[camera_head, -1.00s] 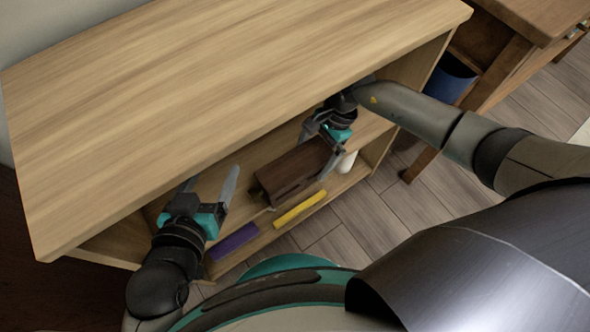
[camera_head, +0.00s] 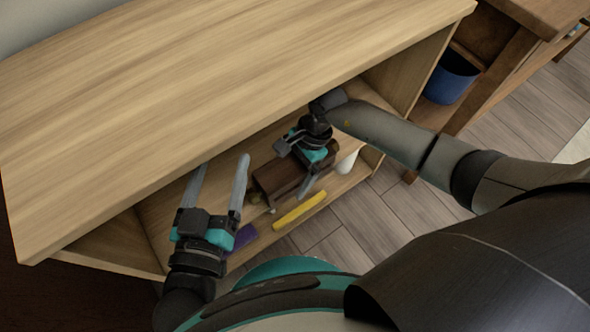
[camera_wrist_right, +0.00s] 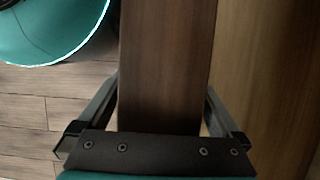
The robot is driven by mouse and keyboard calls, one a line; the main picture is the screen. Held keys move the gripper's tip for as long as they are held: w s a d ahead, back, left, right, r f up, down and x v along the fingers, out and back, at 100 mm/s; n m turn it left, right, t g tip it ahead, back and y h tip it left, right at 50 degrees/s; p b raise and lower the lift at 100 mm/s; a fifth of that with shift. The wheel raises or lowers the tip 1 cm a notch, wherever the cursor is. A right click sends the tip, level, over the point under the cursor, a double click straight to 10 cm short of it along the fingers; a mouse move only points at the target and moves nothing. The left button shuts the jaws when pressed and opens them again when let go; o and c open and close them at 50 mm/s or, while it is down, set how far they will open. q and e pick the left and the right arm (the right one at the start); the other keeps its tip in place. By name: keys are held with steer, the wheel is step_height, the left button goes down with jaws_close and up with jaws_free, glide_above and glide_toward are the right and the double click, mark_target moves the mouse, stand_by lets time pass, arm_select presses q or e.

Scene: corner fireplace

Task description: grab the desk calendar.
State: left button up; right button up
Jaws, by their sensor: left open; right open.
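A dark brown wooden block-like object (camera_head: 270,182), which looks like the desk calendar, stands on the lower shelf under the wide top. My right gripper (camera_head: 294,170) is over its right part and hides some of it. In the right wrist view the brown wood (camera_wrist_right: 167,60) lies between the two open fingers (camera_wrist_right: 162,90), with a narrow gap at the fingertips; I cannot tell whether they touch it. My left gripper (camera_head: 223,163) is open and empty, left of the object, fingers pointing up toward the shelf's front edge.
The wooden shelf top (camera_head: 220,70) overhangs the lower shelf. A yellow bar (camera_head: 299,211), a purple item (camera_head: 243,236) and a white cup-like object (camera_head: 346,163) are close to the brown object. A blue bin (camera_head: 449,80) stands at the right. Floor (camera_head: 360,220) shows in front.

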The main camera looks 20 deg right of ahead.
steer(key=c, duration=1.4)
steer(key=shift+r, duration=0.1)
